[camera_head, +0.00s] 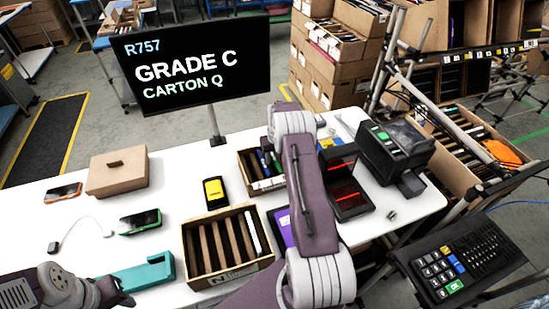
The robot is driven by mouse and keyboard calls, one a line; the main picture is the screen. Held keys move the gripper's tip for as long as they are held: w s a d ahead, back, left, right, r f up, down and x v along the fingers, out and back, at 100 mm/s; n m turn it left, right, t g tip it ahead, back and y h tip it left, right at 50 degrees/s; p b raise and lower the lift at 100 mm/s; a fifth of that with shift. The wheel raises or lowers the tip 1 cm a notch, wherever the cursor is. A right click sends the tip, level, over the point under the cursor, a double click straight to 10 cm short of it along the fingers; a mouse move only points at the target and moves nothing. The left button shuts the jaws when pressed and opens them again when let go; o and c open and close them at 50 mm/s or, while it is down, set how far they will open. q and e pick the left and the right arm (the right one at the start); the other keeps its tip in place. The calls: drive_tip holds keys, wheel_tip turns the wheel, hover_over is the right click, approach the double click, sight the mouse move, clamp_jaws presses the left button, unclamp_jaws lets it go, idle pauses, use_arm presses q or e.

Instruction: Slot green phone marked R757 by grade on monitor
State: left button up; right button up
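The monitor (192,65) reads R757, GRADE C, CARTON Q. A phone with a green edge (139,222) lies flat on the left of the white table; I cannot read a mark on it. A slotted carton marked N (225,278) stands tilted at the front middle. Another carton (246,168) behind it holds several upright items; my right arm partly covers it and its letter is unclear. My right arm reaches up across the middle, and its gripper fingers are hidden. My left arm is low at the left; a dark part of its gripper (113,292) shows, apart from the phone.
A teal holder (140,275) is near the front edge. A yellow-black device (214,191), red-lit box (350,190) and printer (395,150) occupy the middle and right.

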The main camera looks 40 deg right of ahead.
drive_tip(key=shift+r, duration=0.35)
drive_tip(key=r, duration=0.2)
drive_tip(key=s+r+b, duration=0.1)
drive_tip(key=r, duration=0.2)
drive_tip(key=r+b, duration=0.1)
drive_tip(key=r, duration=0.2)
drive_tip(key=shift+s+a+r, duration=0.15)
drive_tip(key=shift+a+r, duration=0.05)
drive_tip(key=shift+a, duration=0.05)
wheel_tip(320, 180, up, 7)
drive_tip(key=p, duration=0.6)
drive_tip(key=shift+p, duration=0.4)
drive_tip(key=shift+f, duration=0.1)
